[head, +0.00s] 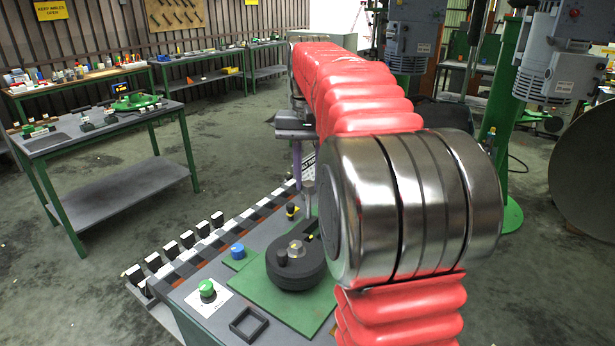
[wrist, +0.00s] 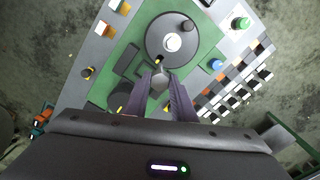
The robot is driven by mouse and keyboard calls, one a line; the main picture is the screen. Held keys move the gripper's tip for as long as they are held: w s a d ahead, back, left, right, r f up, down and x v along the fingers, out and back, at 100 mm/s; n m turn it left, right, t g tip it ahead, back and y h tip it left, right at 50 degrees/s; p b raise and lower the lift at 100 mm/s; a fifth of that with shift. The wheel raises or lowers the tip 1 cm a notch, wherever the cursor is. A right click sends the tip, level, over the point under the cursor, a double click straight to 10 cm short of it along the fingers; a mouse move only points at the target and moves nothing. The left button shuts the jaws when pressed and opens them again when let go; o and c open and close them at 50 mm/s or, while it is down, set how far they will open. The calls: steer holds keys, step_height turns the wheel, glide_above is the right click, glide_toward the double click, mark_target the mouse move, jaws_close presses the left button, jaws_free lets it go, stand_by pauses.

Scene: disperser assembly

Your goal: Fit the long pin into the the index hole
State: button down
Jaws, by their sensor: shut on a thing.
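My gripper (wrist: 163,90) has its two purple fingers shut on a grey pin-like piece, which I take to be the long pin (wrist: 160,80); its end shows between the fingertips in the wrist view. In the head view the purple fingers (head: 297,160) point down and the grey pin (head: 308,196) hangs beside them, above the far part of the green plate (head: 270,290). The dark round disperser body (head: 292,272) lies on that plate, with a silver hub and a black knob on top. It also shows in the wrist view (wrist: 160,40), ahead of the fingertips. I cannot make out the index hole.
A blue knob (head: 237,250), a green button (head: 206,288) and a black square frame (head: 248,323) stand near the disperser. Several black-and-white blocks (head: 187,239) line the bench's left edge. My red-sleeved arm covers the right side of the bench.

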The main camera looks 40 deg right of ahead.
mark_target(309, 199)
steer(key=shift+f, duration=2.9)
step_height(309, 199, down, 8)
stand_by(4.1)
steer(key=c, duration=1.4)
jaws_free()
steer(key=shift+f, duration=0.1)
